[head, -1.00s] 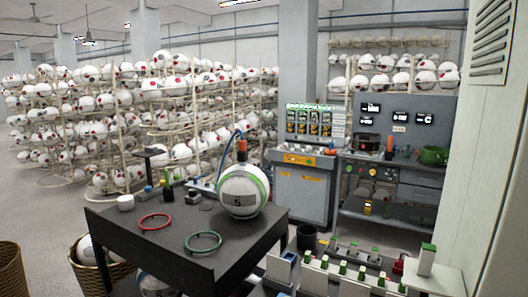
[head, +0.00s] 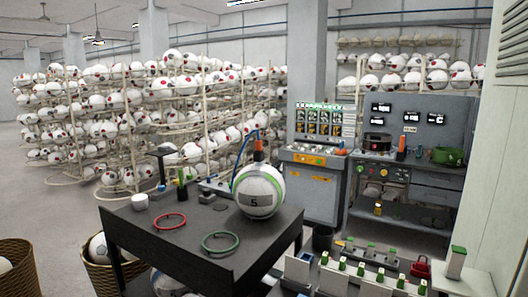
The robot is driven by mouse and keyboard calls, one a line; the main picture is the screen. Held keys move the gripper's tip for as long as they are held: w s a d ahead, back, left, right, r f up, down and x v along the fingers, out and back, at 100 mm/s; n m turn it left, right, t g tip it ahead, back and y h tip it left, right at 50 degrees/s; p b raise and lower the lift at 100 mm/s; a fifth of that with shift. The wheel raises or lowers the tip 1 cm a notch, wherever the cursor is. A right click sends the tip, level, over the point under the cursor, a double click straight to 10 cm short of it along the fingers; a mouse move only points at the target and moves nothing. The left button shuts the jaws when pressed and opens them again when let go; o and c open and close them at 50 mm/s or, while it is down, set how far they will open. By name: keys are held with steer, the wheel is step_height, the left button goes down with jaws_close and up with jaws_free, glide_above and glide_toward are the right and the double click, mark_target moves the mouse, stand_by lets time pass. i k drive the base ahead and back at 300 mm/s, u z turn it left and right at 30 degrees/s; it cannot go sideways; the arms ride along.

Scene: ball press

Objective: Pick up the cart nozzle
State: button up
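The cart nozzle looks to be the orange-red piece (head: 259,150) with a dark lower end and a blue hose. It stands upright at the top of a white ball (head: 258,192) marked 5, with a green band. I cannot tell whether it is seated in the ball or just behind it. The ball rests on the dark cart top (head: 185,248). The blue hose (head: 238,150) bends down behind the ball to a small grey device (head: 213,188). My gripper is not in view.
On the cart lie a red ring (head: 170,222), a green ring (head: 221,242) and a white cup (head: 140,202). A rack (head: 365,272) of green-topped white blocks stands at lower right. A wicker basket (head: 115,272) stands at left. A grey machine (head: 312,185) stands behind the cart.

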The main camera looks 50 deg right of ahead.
mark_target(258, 153)
steer(key=u, duration=0.05)
steer(key=i, duration=1)
steer(key=z, duration=0.05)
